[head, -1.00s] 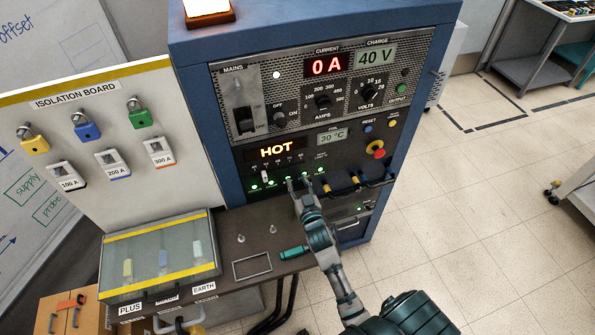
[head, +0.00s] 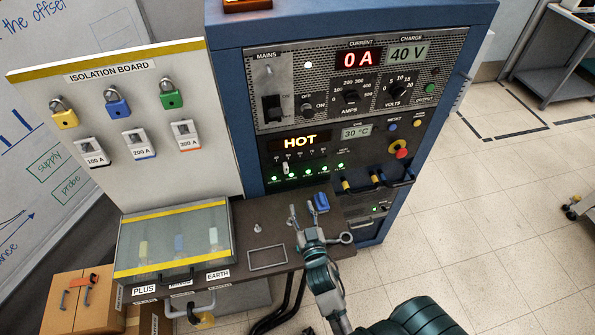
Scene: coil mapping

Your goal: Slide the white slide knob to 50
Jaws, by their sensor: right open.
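The white slide knob (head: 285,168) sits in the slider row below the lit HOT display (head: 300,142), towards the left of the row. The small scale labels above it are too small to read. My right gripper (head: 305,214) is open, below and right of the knob, over the dark bench shelf. It is apart from the knob, and nothing shows between its fingers. A blue piece (head: 321,203) shows beside its right finger; I cannot tell whether it is part of the gripper. My left gripper is out of view.
The blue cabinet (head: 226,80) carries dials, a red stop button (head: 401,153) and black handles (head: 396,183). A clear-lidded box (head: 175,240) and a metal peg (head: 257,228) are on the shelf, left of my gripper. The isolation board (head: 120,130) stands left.

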